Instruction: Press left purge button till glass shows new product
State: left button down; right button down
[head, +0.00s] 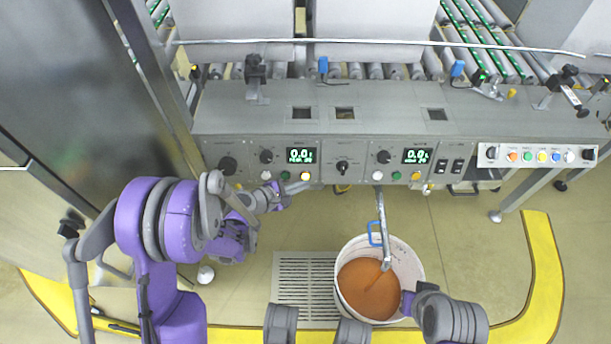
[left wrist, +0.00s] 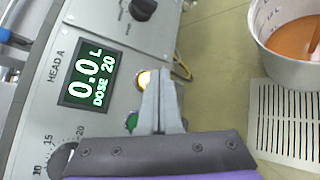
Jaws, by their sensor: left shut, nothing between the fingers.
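The left panel, marked HEAD A in the left wrist view, has a lit yellow button (head: 305,176), also in the left wrist view (left wrist: 142,79), beside a green button (left wrist: 131,123). My left gripper (head: 303,186) is shut and empty; its tips (left wrist: 158,80) overlap the yellow button's edge. I cannot tell whether they press it. A white bucket (head: 418,270) under the grey outlet pipe (head: 381,215) holds orange-brown product (head: 368,290), with a thin stream falling in. I cannot make out a sight glass. My right gripper (head: 408,303) is by the bucket's right rim, its fingers unclear.
The left display (left wrist: 88,78) reads 0.0 L, DOSE 20. A similar right display (head: 416,156) and a strip of coloured buttons (head: 540,156) sit farther right. A floor grate (head: 300,290) lies left of the bucket. Yellow floor strips (head: 543,270) border the area.

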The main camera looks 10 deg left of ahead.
pick_arm(q)
jog(key=s, duration=0.1)
jog(key=s+r, duration=0.1)
jog(key=s, duration=0.2)
jog(key=shift+s+d+r, duration=0.1)
jog(key=shift+d+r, duration=0.15)
jog(key=shift+d, duration=0.15)
pick_arm(e)
jog(key=shift+r, duration=0.1)
